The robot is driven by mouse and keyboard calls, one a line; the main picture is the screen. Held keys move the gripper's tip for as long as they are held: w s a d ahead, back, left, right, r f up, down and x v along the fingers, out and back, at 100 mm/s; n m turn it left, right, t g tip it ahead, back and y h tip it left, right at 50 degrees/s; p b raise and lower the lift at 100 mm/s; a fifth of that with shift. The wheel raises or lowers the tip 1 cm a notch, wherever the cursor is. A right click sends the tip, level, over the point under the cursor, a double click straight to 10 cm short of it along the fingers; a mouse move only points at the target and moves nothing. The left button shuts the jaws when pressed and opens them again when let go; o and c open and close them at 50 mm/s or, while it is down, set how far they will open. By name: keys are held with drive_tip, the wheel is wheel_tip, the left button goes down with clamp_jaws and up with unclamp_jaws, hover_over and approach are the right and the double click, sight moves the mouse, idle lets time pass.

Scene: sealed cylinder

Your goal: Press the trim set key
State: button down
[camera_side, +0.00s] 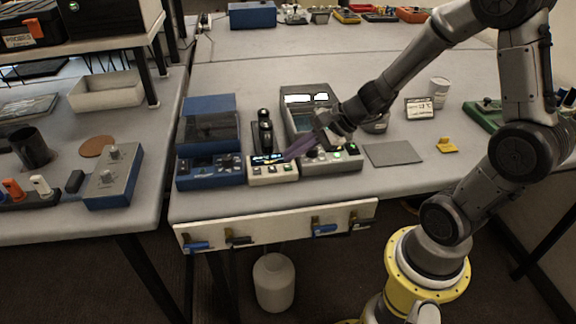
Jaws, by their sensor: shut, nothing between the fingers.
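My gripper (291,154) reaches in from the right, with its dark purple fingers shut and slanting down to the left. The fingertips are at the right end of a small cream unit (272,177), close to its lit display (268,159). I cannot tell whether they touch it. The cream unit has a row of small dark keys on its front. A blue unit (208,175) with keys stands to its left. A grey unit (340,161) with green-lit buttons stands to its right, partly hidden by my gripper. The key labels are too small to read, so I cannot pick out the trim set key.
A black upright device (264,132) stands behind the cream unit. A flat grey pad (393,153) and a yellow piece (446,145) lie to the right. A white can (438,92) and a small framed card (419,108) stand farther back. The table's front edge is close.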

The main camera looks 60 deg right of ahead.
drive_tip(key=shift+f, duration=0.1)
drive_tip(key=shift+f, duration=0.35)
drive_tip(key=shift+f, duration=0.35)
idle(1.0)
drive_tip(key=shift+r, duration=0.75)
drive_tip(key=shift+r, duration=2.55)
